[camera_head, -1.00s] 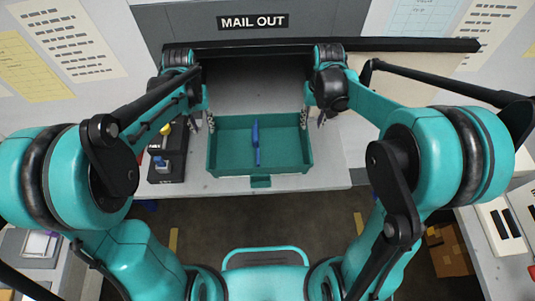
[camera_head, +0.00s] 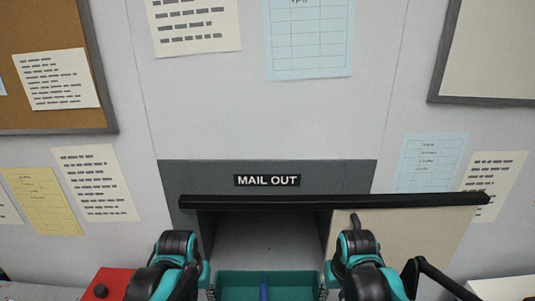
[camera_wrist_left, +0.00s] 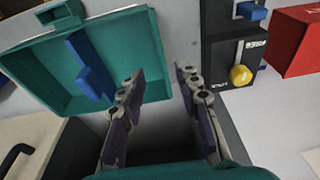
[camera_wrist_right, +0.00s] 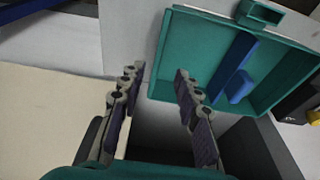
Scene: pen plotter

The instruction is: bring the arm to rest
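My left gripper (camera_wrist_left: 158,80) is open and empty in the left wrist view, its fingers apart beside the green tray (camera_wrist_left: 150,45). My right gripper (camera_wrist_right: 156,78) is open and empty in the right wrist view, near the tray's other side. The tray (camera_head: 235,277) shows at the bottom of the head view, between my two arms, in front of the mail-out opening. A long blue object (camera_wrist_right: 238,62) lies inside the tray. In the head view the fingertips are mostly cut off or hidden.
The dark mail-out opening (camera_head: 265,235) in the wall lies behind the tray, with a black bar (camera_head: 400,201) across its top. A red box (camera_head: 110,283) stands at the lower left. A black unit with a yellow knob (camera_wrist_left: 240,75) stands beside the tray.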

